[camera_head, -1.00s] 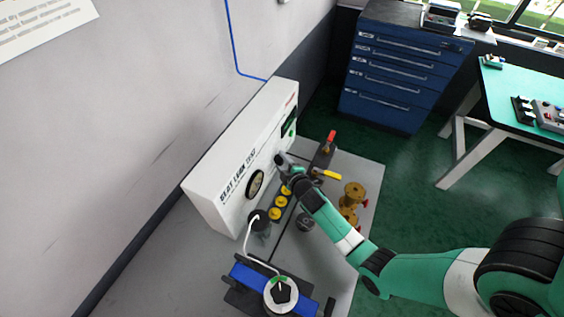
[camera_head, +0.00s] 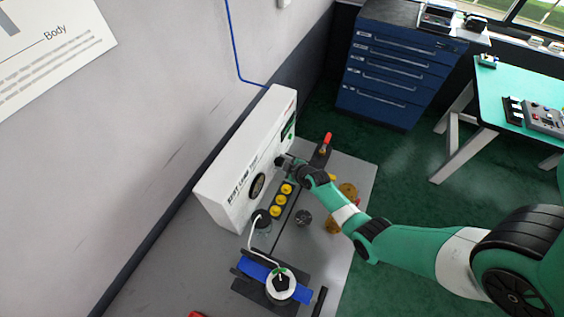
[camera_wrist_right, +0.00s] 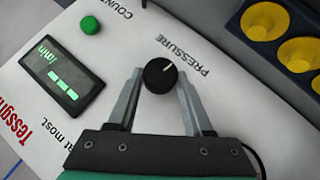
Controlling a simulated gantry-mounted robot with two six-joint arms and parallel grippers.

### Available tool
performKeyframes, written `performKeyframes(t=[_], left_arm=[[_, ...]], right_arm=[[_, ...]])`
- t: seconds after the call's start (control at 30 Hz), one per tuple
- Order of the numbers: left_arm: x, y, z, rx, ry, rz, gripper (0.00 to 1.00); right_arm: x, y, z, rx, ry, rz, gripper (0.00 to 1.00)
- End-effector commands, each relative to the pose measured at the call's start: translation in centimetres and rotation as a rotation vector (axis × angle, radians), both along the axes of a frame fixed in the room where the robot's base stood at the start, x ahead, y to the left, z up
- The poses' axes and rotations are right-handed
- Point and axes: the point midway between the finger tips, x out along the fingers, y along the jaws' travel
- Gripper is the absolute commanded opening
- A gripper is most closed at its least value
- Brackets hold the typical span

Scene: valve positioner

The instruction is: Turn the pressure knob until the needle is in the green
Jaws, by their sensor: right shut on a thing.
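The pressure knob (camera_wrist_right: 160,75) is black and round with a pale mark. It sits on the white test panel (camera_wrist_right: 115,60) beside the word PRESSURE. My right gripper (camera_wrist_right: 160,83) has its two grey fingers on either side of the knob and is shut on it. In the head view my right gripper (camera_head: 283,161) is at the panel's front face and hides the knob. The round dark-rimmed gauge (camera_head: 258,187) is on the same face, nearer the camera; its needle and green band are too small to read. My left gripper is not in view.
Yellow cups (camera_head: 281,200) line the bench below the panel. A red-tipped lever (camera_head: 326,142) stands beyond my gripper, and brass fittings (camera_head: 347,191) stand partly behind my arm. A blue clamp (camera_head: 256,271) is at the near end. The panel has a digital display (camera_wrist_right: 62,78) and green button (camera_wrist_right: 90,25).

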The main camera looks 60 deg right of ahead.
Motion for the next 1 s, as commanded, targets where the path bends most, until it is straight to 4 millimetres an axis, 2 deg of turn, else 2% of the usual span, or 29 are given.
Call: performKeyframes(t=[0.07,0.1,0.23,0.53,0.67,1.0], left_arm=[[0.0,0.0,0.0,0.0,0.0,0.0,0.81],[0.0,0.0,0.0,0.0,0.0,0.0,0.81],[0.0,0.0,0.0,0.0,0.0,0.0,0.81],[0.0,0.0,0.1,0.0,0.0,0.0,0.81],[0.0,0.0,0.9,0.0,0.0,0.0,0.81],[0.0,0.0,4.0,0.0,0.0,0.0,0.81]], right_arm=[[0.0,0.0,0.0,0.0,-0.002,-0.001,0.0],[0.0,0.0,0.0,0.0,-0.002,-0.001,0.58],[0.0,0.0,0.0,-0.001,-0.001,0.0,0.81],[-0.1,0.1,0.1,-0.001,0.0,-0.001,0.81],[-0.8,0.4,0.9,-0.001,-0.001,-0.001,0.81],[-5.9,3.3,5.2,-0.001,-0.001,-0.001,0.81]])
